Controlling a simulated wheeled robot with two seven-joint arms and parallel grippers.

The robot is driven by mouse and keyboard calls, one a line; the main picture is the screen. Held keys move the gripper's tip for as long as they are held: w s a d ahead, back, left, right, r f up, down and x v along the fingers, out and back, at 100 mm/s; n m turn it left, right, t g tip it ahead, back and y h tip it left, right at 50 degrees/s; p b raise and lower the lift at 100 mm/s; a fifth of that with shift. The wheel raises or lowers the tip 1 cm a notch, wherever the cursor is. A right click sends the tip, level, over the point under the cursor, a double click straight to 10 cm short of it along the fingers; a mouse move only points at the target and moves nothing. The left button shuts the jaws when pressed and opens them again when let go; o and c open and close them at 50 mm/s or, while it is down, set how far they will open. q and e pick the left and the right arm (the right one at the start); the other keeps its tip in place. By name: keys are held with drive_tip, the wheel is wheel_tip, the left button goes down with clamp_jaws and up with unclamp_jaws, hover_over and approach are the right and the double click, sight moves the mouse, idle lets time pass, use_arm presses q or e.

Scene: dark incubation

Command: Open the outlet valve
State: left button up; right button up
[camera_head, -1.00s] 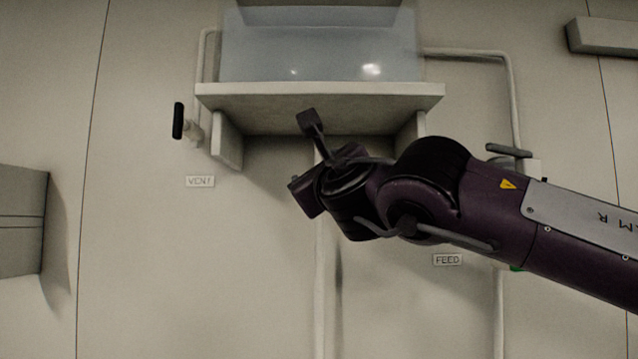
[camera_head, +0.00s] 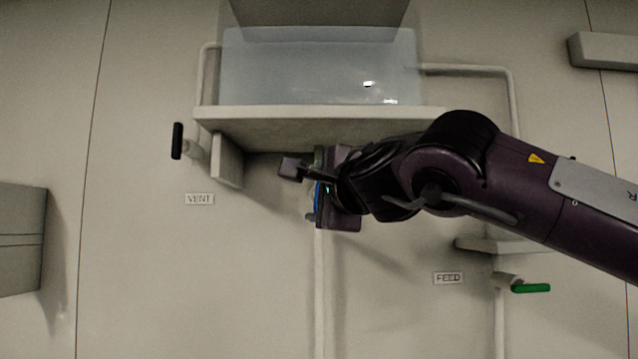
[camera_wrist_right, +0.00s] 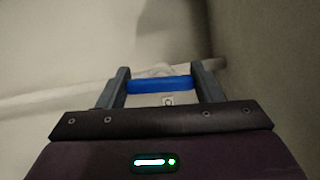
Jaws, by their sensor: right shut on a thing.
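A blue valve handle (camera_head: 317,195) sits below the shelf, above a vertical pipe (camera_head: 320,270) in the middle of the wall; my right gripper hides most of it in the head view. In the right wrist view the blue handle (camera_wrist_right: 160,86) lies crosswise between the two fingers, with a pale valve body behind it. My right gripper (camera_head: 314,188) reaches in from the right and is shut on the handle; it also shows in the right wrist view (camera_wrist_right: 163,88). My left gripper is not in view.
A translucent tank (camera_head: 310,65) stands on the shelf (camera_head: 300,113) just above my gripper. A black-handled valve (camera_head: 178,141) is above the VENT label (camera_head: 199,199). A green-handled valve (camera_head: 530,288) is near the FEED label (camera_head: 447,278). A grey box (camera_head: 20,240) is at left.

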drive_tip(key=shift+n+p, duration=0.3)
drive_tip(key=shift+n, duration=0.2)
drive_tip(key=o, duration=1)
drive_tip(key=shift+s+d+f, duration=0.1)
drive_tip(key=shift+s, duration=0.15)
drive_tip(key=b+v, duration=0.4)
drive_tip(key=v, duration=0.3)
drive_tip(key=shift+s, duration=0.15)
